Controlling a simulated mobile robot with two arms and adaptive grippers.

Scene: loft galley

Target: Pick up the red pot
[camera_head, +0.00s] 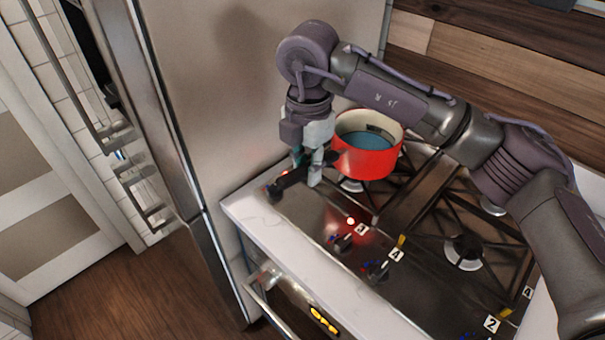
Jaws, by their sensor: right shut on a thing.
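My right gripper (317,172) is at the pot's left side, pointing down. It is shut on the pot's dark handle (290,179), which sticks out to the left. My left gripper is not in view.
The black gas stove (330,215) has grates, burners and knobs (342,243) along its front edge, with a white counter rim (262,215). A tall steel panel (215,100) stands close on the left. Wooden planks (500,60) cover the back wall. Open floor (120,290) lies at lower left.

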